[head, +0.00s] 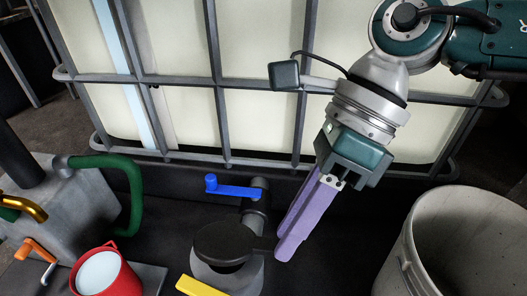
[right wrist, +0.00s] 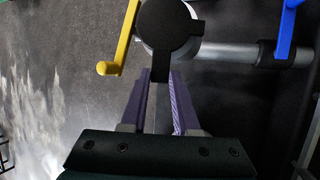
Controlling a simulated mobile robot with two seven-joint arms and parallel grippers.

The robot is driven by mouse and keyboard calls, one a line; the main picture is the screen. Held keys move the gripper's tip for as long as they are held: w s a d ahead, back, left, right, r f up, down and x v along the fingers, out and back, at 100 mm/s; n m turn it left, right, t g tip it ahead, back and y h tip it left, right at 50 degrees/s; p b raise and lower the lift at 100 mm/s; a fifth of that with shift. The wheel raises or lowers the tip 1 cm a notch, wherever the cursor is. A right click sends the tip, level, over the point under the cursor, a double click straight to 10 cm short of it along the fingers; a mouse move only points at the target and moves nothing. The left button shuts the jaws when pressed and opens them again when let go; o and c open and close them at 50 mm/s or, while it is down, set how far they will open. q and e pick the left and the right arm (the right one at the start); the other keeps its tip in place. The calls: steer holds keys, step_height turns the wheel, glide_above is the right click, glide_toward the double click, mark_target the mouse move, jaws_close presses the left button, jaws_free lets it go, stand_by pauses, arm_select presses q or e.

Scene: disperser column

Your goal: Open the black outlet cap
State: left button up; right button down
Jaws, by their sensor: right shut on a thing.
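The black outlet cap (head: 224,243) is a round disc on top of a grey outlet fitting (head: 227,277). In the right wrist view the cap (right wrist: 168,25) shows a short tab pointing toward my gripper. My right gripper (head: 278,254) comes down from the upper right with purple fingers, at the cap's right side. In the right wrist view its fingertips (right wrist: 161,76) are on either side of the tab, shut on it. My left gripper is not in view.
A blue valve handle (head: 232,188) stands behind the cap and a yellow handle (head: 200,287) in front. A caged pale tank (head: 255,42) fills the back. A pale bucket (head: 408,258) stands right, a red mug (head: 98,288) and a green pipe (head: 135,190) left.

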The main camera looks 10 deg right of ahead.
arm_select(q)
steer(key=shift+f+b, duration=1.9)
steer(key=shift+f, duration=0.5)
arm_select(e)
steer(key=shift+w+d+r+g+y, duration=0.2)
steer(key=shift+w+g+y, duration=0.25)
steer(key=shift+g, duration=0.65)
steer(key=shift+r, duration=0.1)
steer(key=c, duration=0.6)
jaws_free()
steer(key=shift+c, duration=0.2)
arm_select(q)
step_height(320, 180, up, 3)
steer(key=p, duration=0.3)
arm_select(e)
steer(key=v, duration=1)
steer(key=shift+c, duration=0.2)
